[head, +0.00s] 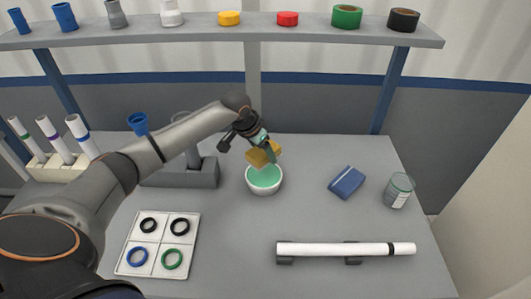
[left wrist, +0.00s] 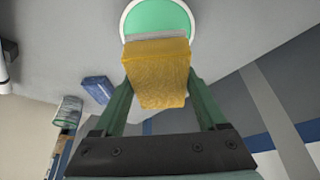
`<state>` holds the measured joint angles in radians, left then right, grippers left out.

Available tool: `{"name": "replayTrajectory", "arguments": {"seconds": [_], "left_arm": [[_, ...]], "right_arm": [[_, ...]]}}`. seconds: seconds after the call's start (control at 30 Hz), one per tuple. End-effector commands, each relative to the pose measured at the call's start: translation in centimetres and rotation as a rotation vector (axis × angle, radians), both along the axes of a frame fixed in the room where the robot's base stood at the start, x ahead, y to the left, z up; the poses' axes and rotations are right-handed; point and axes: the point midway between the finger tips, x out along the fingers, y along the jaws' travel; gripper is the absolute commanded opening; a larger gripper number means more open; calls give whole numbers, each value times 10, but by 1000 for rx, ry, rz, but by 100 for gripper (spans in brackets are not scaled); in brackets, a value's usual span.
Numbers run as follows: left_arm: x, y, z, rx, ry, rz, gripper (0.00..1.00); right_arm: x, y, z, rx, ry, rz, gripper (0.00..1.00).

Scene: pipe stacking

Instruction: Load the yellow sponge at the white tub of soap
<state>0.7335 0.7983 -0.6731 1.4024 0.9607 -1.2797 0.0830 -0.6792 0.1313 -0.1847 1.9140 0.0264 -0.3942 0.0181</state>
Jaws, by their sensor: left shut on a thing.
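The yellow sponge (head: 262,157) is held between the fingers of my left gripper (head: 265,146), just above the back part of the white tub of soap (head: 264,191). The tub is round, with green soap inside. In the left wrist view the sponge (left wrist: 158,75) sits between the two green fingers, and the tub (left wrist: 128,38) shows beyond it, partly hidden by the sponge. I cannot tell whether the sponge touches the soap. My right gripper is not in view.
A blue sponge (head: 346,182) and a glass jar (head: 398,190) stand to the right. A white pipe (head: 335,249) lies on supports in front. A white tray (head: 123,262) with several rings is front left. A shelf (head: 200,40) spans the back. Table between tub and blue sponge is clear.

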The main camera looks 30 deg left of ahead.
Motion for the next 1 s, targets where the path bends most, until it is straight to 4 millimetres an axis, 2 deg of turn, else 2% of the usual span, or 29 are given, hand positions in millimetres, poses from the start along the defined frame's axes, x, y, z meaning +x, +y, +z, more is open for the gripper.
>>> {"name": "replayTrajectory", "arguments": {"seconds": [0.33, 0.4, 0.7, 1.0], "left_arm": [[-1, 0, -20, 0, 3, 1, 30], [0, 0, -32, 1, 1, 0, 30], [0, 0, -57, 1, -1, -1, 30], [0, 0, -60, 1, 0, 0, 30]], "right_arm": [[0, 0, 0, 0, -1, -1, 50], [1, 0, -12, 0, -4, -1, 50], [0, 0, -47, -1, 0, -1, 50], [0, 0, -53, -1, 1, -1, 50]]}}
